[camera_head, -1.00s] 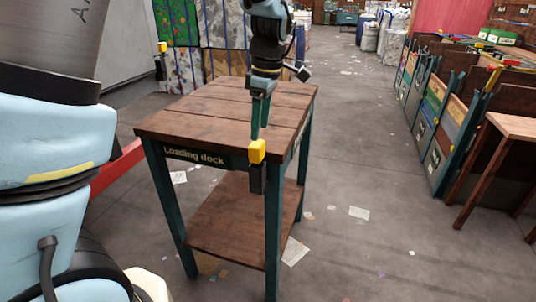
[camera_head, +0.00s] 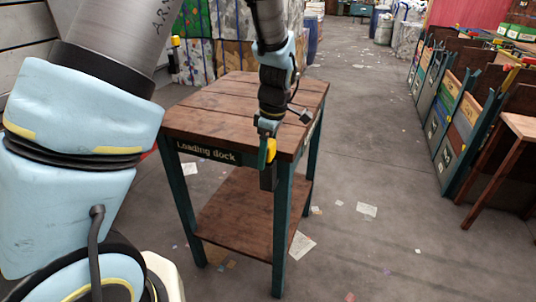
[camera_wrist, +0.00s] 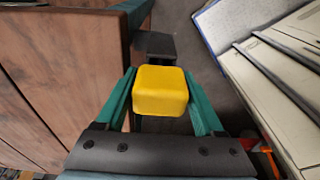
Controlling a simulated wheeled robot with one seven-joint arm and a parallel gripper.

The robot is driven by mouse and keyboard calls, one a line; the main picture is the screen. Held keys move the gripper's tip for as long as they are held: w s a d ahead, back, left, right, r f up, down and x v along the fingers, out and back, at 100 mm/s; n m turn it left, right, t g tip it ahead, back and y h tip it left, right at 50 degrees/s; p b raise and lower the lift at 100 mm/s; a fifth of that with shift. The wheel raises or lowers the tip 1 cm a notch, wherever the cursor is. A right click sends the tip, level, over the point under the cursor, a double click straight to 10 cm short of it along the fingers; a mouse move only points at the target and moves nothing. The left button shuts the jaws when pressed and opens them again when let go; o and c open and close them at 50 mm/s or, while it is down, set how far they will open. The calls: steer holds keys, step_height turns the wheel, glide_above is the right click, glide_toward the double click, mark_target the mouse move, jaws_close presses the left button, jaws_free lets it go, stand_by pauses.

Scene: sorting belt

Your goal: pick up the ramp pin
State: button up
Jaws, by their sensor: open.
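The ramp pin, with a yellow head (camera_head: 271,149) and a dark body (camera_head: 268,178), appears by the front corner of the Loading dock table in the head view. In the wrist view its yellow head (camera_wrist: 160,91) lies between the teal fingers of my gripper (camera_wrist: 159,73), with a dark part (camera_wrist: 155,45) beyond it. My gripper (camera_head: 267,150) is open, its fingers on either side of the head. Finger contact is not clear. In the head view a finger partly covers the yellow head.
The wooden Loading dock table (camera_head: 215,110) stands close to my gripper, with a lower shelf (camera_head: 245,210). Another yellow-topped dark post (camera_head: 174,60) stands behind at left. Crates (camera_head: 455,120) and a wooden stand (camera_head: 520,125) line the right. Floor between is mostly clear, with scattered papers.

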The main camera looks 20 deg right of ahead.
jaws_close()
stand_by(0.4)
steer(key=shift+r, duration=0.15)
step_height(320, 180, up, 18)
steer(key=b, duration=0.3)
stand_by(0.4)
step_height(320, 180, up, 12)
steer(key=p, duration=1)
